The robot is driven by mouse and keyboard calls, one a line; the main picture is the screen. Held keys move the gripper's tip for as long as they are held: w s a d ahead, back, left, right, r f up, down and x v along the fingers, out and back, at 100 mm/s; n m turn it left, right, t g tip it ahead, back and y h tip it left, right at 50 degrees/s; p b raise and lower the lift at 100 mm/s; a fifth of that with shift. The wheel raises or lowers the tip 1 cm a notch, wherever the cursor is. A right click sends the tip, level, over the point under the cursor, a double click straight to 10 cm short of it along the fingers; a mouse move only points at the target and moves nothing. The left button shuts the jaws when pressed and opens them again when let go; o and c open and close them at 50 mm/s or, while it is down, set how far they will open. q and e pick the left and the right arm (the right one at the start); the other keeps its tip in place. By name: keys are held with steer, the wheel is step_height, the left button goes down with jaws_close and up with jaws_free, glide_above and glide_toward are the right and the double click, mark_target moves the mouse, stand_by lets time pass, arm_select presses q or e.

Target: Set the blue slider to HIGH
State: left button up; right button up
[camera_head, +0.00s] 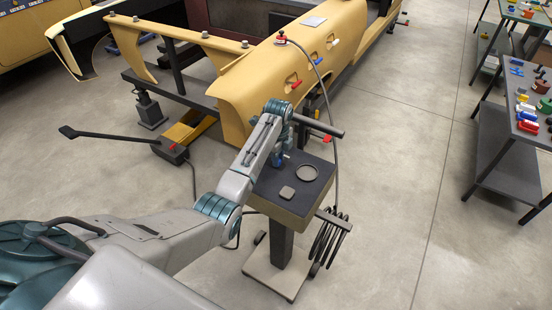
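A yellow body shell (245,88) stands at the upper middle with several small recessed controls along its side. A small blue control (318,60) sits in one recess, between a red one (297,85) and another higher up. Any HIGH marking is too small to read. My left arm comes in from the lower left, and its wrist end (277,108) is in front of the shell's near end, above a small cart. My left gripper (280,158) appears small near the cart top, apart from the blue control; its fingers are not clear. My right gripper is not in view.
The cart's dark top (318,190) holds a round dish (307,173) and a small square piece (288,193). A hose (333,135) runs from the shell to the cart. A jack handle (120,137) lies left. Benches with coloured parts stand right; the floor between is clear.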

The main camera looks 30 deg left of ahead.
arm_select(q)
steer(key=o, duration=0.4)
steer(key=shift+d, duration=0.15)
steer(key=shift+c, duration=0.2)
steer(key=shift+r, duration=0.1)
step_height(320, 180, up, 7)
steer(key=b, duration=0.2)
steer(key=shift+b, duration=0.4)
step_height(320, 180, up, 4)
steer(key=shift+f+p, duration=0.15)
steer(key=shift+p, duration=0.75)
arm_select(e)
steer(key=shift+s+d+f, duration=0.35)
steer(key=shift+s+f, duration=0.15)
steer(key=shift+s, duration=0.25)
arm_select(q)
steer(key=shift+f, duration=0.1)
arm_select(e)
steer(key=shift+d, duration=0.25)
